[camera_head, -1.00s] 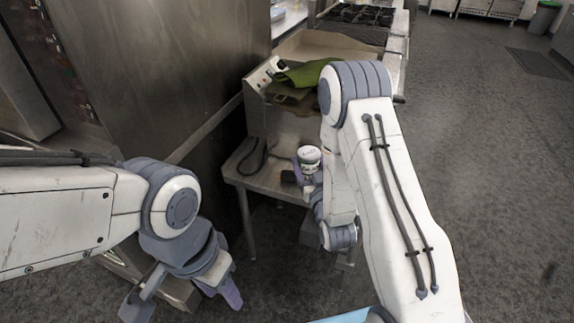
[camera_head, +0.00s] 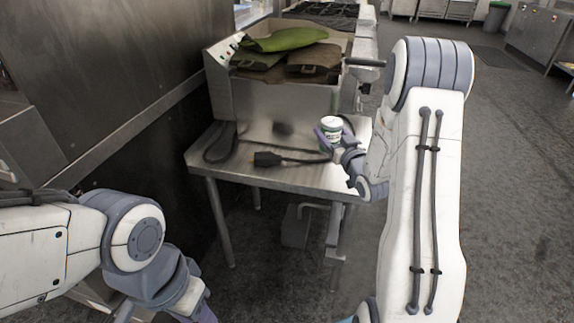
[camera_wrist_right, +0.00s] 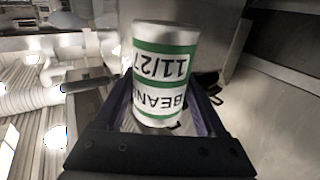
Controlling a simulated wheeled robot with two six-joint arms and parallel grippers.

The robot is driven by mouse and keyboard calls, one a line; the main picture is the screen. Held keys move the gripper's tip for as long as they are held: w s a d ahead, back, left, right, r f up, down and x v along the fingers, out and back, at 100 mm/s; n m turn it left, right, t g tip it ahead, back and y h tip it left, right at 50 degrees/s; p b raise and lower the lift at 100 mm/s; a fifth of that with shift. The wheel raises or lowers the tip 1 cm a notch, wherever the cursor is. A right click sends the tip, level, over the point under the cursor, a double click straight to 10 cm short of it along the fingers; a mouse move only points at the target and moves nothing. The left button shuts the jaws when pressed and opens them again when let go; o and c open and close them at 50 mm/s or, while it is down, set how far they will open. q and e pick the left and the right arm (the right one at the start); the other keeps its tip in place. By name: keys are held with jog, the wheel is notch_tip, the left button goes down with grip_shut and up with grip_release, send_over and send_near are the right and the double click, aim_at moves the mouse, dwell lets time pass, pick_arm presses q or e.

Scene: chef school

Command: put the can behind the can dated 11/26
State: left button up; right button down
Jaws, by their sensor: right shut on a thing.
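A white can with a green label (camera_head: 331,128) is held in my right gripper (camera_head: 330,141), above the right part of a small steel table. In the right wrist view the can (camera_wrist_right: 165,72) appears upside down between the purple fingers, and its label reads "BEAN" and "11/27". My right gripper (camera_wrist_right: 165,110) is shut on it. My left arm is at the lower left, with its gripper (camera_head: 165,312) low and partly cut off by the bottom edge; its fingertips are not clear. No can dated 11/26 shows.
The steel table (camera_head: 270,176) holds a black cable with a plug (camera_head: 267,159) and backs onto a steel appliance (camera_head: 270,103) topped with green and brown cloths (camera_head: 290,40). A dark steel wall stands left. Open floor (camera_head: 510,150) lies to the right.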

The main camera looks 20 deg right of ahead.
jog(key=shift+w+a+f+b, duration=0.2)
jog(key=shift+w+a+f, duration=0.8)
jog(key=shift+a+f, duration=0.5)
jog(key=shift+w+a+f+b, duration=0.2)
jog(key=shift+w+a+f, duration=0.95)
jog(key=shift+f, duration=0.65)
jog(key=shift+w+a+f+b, duration=0.2)
jog(key=shift+w+a+f, duration=0.7)
jog(key=shift+a+f, duration=0.65)
jog(key=shift+d+f, duration=0.15)
jog(key=shift+f, duration=0.15)
grip_release()
